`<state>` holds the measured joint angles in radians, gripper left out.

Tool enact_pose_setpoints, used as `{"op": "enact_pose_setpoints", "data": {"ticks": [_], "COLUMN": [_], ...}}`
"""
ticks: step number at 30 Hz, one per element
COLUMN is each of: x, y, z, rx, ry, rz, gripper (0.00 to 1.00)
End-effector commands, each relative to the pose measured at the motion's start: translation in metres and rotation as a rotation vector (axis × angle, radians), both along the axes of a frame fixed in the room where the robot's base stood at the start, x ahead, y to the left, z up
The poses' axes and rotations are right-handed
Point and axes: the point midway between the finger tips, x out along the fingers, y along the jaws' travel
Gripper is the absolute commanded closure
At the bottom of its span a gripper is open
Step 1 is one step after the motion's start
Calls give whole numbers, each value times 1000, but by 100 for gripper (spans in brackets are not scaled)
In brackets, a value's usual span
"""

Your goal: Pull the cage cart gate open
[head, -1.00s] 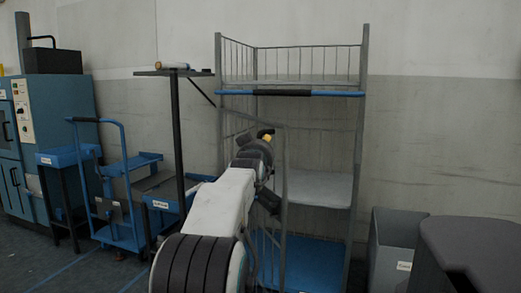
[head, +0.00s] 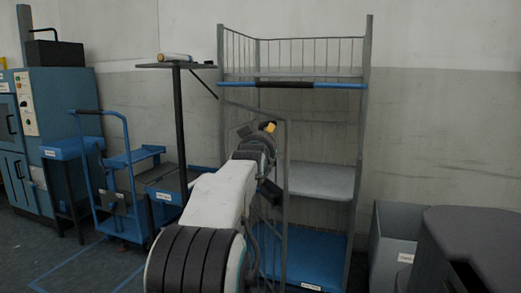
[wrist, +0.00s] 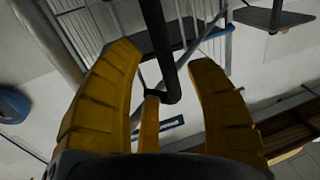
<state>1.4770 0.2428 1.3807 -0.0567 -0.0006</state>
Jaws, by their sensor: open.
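The cage cart (head: 367,150) is a tall grey frame with a blue and black bar across its upper front. Its gate (head: 286,215) is a grey barred panel on the left side, standing at an angle out from the front opening, so it is partly open. My gripper (head: 269,127) is by the gate's upper part, mostly hidden behind my arm in the head view. In the wrist view, my gripper's yellow fingers (wrist: 172,95) are spread apart. A dark bent bar (wrist: 163,50) shows between them; I cannot tell whether they touch it.
A blue cart (head: 128,180) and a dark stand (head: 178,110) with a roll (head: 174,57) on top are at left. A blue machine (head: 65,110) stands beyond them. A grey bin (head: 396,235) and a dark rounded object (head: 470,240) are at right.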

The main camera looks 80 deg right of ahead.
Motion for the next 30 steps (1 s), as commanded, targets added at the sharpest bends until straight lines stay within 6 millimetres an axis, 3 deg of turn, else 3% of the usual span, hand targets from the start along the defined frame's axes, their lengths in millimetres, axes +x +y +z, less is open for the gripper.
{"op": "enact_pose_setpoints", "data": {"ticks": [18, 30], "x": [-10, -12], "y": [87, 105], "z": [-4, -5], "rx": [10, 12], "ry": [-1, -1], "rz": [-4, -4], "gripper": [50, 50]}}
